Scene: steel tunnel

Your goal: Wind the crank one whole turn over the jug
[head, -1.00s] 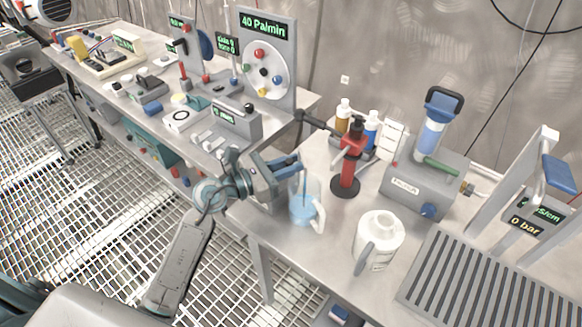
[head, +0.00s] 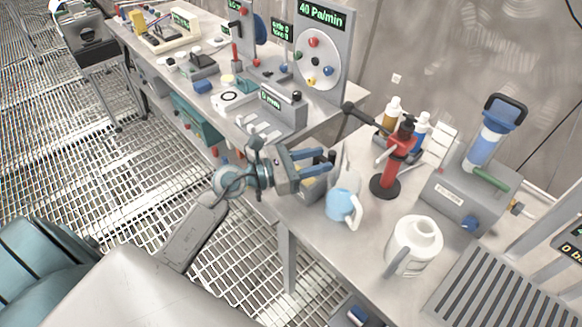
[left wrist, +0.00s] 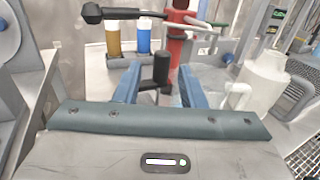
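A red post (head: 386,178) on a round base stands on the bench behind the jug. A long black arm with a knob (head: 348,107) reaches left from its top. The small jug (head: 343,207), clear above and light blue below, stands in front of it. My left gripper (head: 325,160) is beside and above the jug's left side. In the left wrist view its two blue fingers (left wrist: 160,82) are apart. An upright black grip (left wrist: 161,68) shows in the gap between them, without visible contact. I cannot tell how the grip joins the post. My right gripper is out of view.
A white jug (head: 413,245) stands in front right, near a slatted grey tray (head: 490,290). Bottles (head: 393,110) stand behind the post. A grey machine (head: 465,195) with a blue cylinder is at right. A dial panel (head: 320,60) and control boxes fill the left bench.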

